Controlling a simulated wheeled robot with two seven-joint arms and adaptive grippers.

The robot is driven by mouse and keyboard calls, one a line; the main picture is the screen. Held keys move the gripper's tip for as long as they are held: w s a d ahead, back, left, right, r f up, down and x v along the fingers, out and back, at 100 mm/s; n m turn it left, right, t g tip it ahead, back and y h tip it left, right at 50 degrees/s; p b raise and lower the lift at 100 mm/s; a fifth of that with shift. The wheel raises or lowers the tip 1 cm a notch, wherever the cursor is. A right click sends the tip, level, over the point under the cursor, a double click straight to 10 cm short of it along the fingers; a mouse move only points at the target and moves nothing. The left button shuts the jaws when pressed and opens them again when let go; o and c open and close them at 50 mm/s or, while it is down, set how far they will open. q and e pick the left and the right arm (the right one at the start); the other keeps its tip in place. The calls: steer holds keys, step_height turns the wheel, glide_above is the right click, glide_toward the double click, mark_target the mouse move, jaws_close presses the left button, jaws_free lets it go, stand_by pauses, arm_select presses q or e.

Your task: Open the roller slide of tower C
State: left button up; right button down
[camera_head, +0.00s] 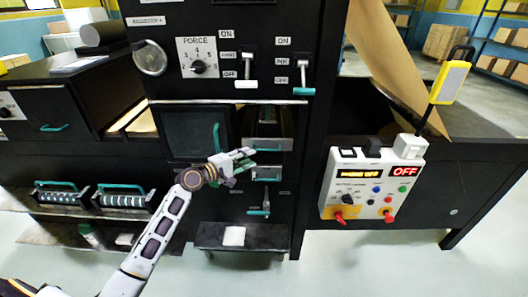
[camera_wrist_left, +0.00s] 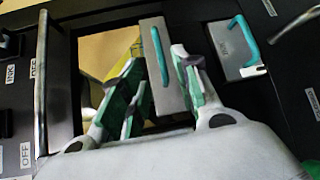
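The black tower (camera_head: 215,80) stands in the middle of the head view. It has two small grey slide fronts with teal handles, an upper one (camera_head: 283,144) and a lower one (camera_head: 268,175). I cannot read which tower or slide is labelled C. My left gripper (camera_head: 247,160) is in front of these fronts. In the left wrist view its fingers (camera_wrist_left: 155,92) are apart. A grey front (camera_wrist_left: 178,95) with a teal handle (camera_wrist_left: 160,58) lies between or just beyond them; contact is unclear. A second grey front (camera_wrist_left: 228,45) with a teal handle is to the right. My right gripper is not in view.
A white control box (camera_head: 372,182) with a red OFF display is to the right. Two levers (camera_head: 246,83) are above the slides. A dark door (camera_head: 190,130) is left of my gripper. A low cart (camera_head: 240,237) stands below. Brown paper (camera_head: 390,55) rises at the right.

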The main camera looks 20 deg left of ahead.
arm_select(q)
steer(key=x, duration=0.9)
stand_by(0.3)
steer(key=shift+d, duration=0.1)
jaws_close()
